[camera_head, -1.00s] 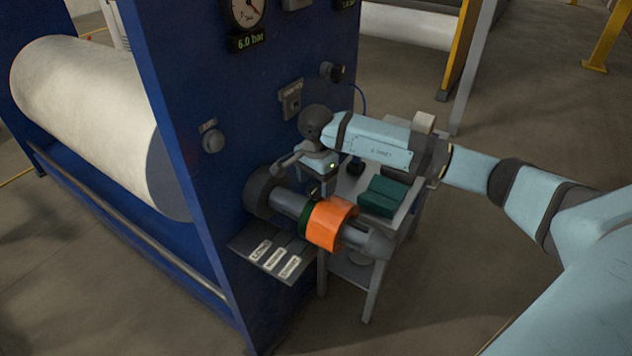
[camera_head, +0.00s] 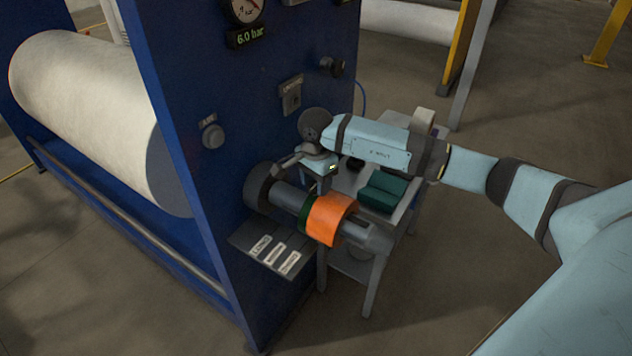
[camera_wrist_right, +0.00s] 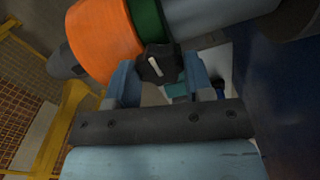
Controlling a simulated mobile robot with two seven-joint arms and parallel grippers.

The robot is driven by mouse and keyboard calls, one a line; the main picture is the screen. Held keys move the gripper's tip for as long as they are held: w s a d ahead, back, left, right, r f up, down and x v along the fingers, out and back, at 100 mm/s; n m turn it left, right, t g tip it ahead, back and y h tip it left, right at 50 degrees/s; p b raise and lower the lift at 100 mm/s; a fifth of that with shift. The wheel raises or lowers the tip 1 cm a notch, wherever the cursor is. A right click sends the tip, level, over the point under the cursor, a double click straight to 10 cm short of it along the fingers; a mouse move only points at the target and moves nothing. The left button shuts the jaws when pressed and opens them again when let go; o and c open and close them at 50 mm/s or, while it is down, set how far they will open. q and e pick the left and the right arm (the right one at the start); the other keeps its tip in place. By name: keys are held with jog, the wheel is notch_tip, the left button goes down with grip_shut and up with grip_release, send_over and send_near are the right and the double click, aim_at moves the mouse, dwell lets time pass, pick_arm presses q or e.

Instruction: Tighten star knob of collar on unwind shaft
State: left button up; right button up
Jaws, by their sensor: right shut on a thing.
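The unwind shaft (camera_head: 288,194) sticks out from the blue machine wall and also shows in the right wrist view (camera_wrist_right: 215,16). A green collar (camera_head: 306,212) sits on it against an orange roll (camera_head: 331,219); the collar also shows in the wrist view (camera_wrist_right: 147,20). The black star knob (camera_wrist_right: 160,66) with a white mark stands out from the collar's side. My right gripper (camera_wrist_right: 160,78) is shut on the star knob, one finger on each side. In the head view my right gripper (camera_head: 322,182) is above the shaft, and the knob is hidden. My left gripper is not in view.
A labelled grey plate (camera_head: 268,253) juts from the wall below the shaft. Behind the shaft a small cart (camera_head: 372,285) carries a teal box (camera_head: 383,192). The blue machine wall (camera_head: 215,180) is close on the left. A white roll (camera_head: 95,115) lies beyond it.

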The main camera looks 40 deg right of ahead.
jog(key=m+b, duration=0.2)
jog(key=m, duration=0.1)
jog(key=shift+f+b, duration=0.2)
jog(key=shift+b, duration=0.2)
jog(key=m+b, duration=0.2)
jog(key=m, duration=0.1)
jog(key=shift+m, duration=0.4)
jog(key=m+b, duration=0.2)
jog(key=m, duration=0.1)
jog(key=shift+r+m, duration=0.1)
jog(key=shift+m, duration=0.2)
jog(key=m+b, duration=0.2)
jog(key=m, duration=0.2)
jog(key=shift+m, duration=1.2)
jog(key=shift+r, duration=0.1)
jog(key=shift+m+b, duration=0.3)
jog(key=o, duration=0.9)
